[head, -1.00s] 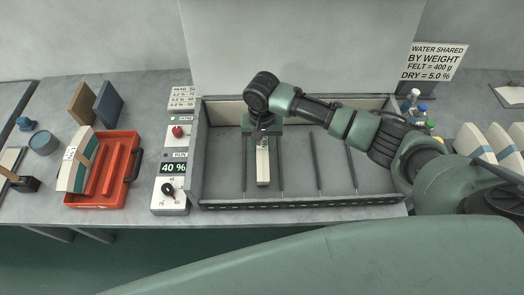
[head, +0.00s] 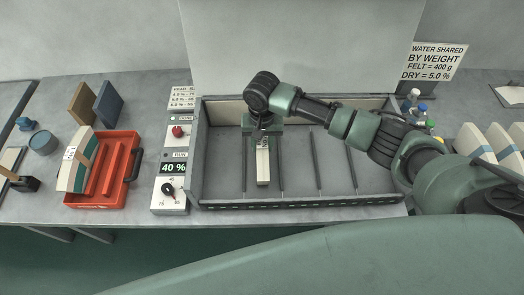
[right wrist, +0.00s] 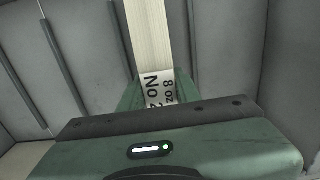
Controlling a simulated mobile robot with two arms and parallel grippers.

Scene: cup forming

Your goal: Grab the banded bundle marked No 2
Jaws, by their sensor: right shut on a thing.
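The banded bundle marked No 2 (head: 263,165) is a narrow cream block inside the grey slotted tray (head: 340,203). In the right wrist view the bundle (right wrist: 149,35) runs away from my gripper, and its white band reads "No 2" and "8 oz". My right gripper (head: 263,137) points down over the far end of the bundle and is shut on it at the band. The fingertips are mostly hidden by the gripper body in both views. The bundle appears low between the tray's dividers; I cannot tell whether it touches the floor. My left gripper is not in view.
Left of the tray stands a control panel (head: 170,188) reading 40 %, with a red button and a knob. An orange case (head: 127,150) with a banded block (head: 66,173) is farther left. Bottles (head: 412,101) and pale banded blocks (head: 470,137) stand at right.

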